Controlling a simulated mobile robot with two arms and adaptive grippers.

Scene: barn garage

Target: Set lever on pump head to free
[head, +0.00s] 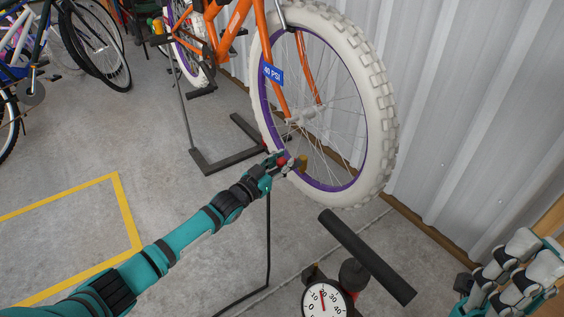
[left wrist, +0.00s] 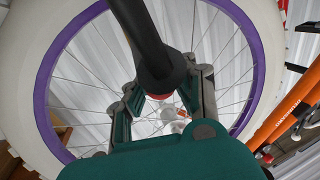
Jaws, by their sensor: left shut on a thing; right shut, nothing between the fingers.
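My left gripper (head: 279,165) is at the lower left of the bicycle wheel's rim, shut on the pump head (head: 282,160), which is mostly hidden by the fingers. A red part shows at the head, and it also shows between the fingers in the left wrist view (left wrist: 158,96). I cannot tell the lever's position. A black hose (head: 268,235) hangs from the head toward the floor. The pump, with a round gauge (head: 326,300) and black bar handle (head: 366,256), stands at bottom centre. My right gripper (head: 512,272) is shut and empty at the lower right, away from the pump.
The orange bike's white-tyred wheel (head: 382,105) has a purple rim and a blue "40 PSI" tag (head: 273,74). A dark stand (head: 225,160) is on the floor behind my left arm. Corrugated wall (head: 450,100) bounds the right. Other bikes stand upper left; yellow-lined floor is clear.

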